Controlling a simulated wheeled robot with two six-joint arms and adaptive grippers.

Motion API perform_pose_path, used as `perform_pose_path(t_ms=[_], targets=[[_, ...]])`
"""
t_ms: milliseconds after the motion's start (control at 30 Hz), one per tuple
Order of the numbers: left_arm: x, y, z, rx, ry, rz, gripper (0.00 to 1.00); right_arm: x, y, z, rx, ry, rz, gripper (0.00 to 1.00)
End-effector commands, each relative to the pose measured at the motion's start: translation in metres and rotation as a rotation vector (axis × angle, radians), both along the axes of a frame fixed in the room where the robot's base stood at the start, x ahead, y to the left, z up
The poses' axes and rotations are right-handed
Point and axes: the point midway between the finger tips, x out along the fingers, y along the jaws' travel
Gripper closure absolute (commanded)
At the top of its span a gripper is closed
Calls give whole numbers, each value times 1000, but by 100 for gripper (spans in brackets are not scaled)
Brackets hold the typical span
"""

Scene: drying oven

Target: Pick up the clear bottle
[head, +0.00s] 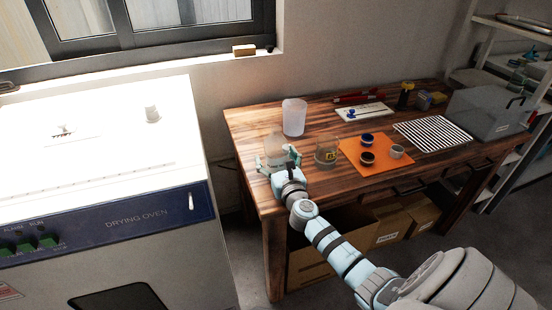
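A clear bottle (275,144) stands upright near the left end of the wooden table. My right gripper (279,160) reaches it from the front, with its greenish fingers spread to either side of the bottle's lower part. The fingers look open around the bottle; whether they touch it is too small to tell. The bottle's base is partly hidden by the gripper. My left gripper is not in view.
A frosted container (294,117) stands behind. An orange mat (375,170) with small jars lies farther right. The drying oven (100,200) stands left, across a gap.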

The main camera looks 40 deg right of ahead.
Motion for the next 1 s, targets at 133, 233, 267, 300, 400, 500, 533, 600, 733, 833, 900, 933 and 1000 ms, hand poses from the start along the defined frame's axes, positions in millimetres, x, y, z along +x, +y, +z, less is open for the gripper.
perform_pose_path(t_ms=[133,233,267,300,400,500,533,600,733,833,900,933,1000], targets=[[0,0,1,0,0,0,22,-1,0,0,0,0,0,28],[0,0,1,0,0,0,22,-1,0,0,1,0,0,44],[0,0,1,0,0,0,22,-1,0,0,1,0,0,49],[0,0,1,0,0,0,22,-1,0,0,1,0,0,55],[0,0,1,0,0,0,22,-1,0,0,1,1,0,71],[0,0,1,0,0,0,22,-1,0,0,1,0,0,77],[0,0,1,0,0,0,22,-1,0,0,1,0,0,77],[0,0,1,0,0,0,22,-1,0,0,1,0,0,77],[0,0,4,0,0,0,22,-1,0,4,1,0,0,77],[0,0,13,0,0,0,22,-1,0,14,3,-1,0,77],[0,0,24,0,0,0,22,-1,0,27,2,-2,1,77],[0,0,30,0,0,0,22,-1,0,34,2,-2,1,77],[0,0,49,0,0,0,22,-1,1,56,0,-2,1,77]])
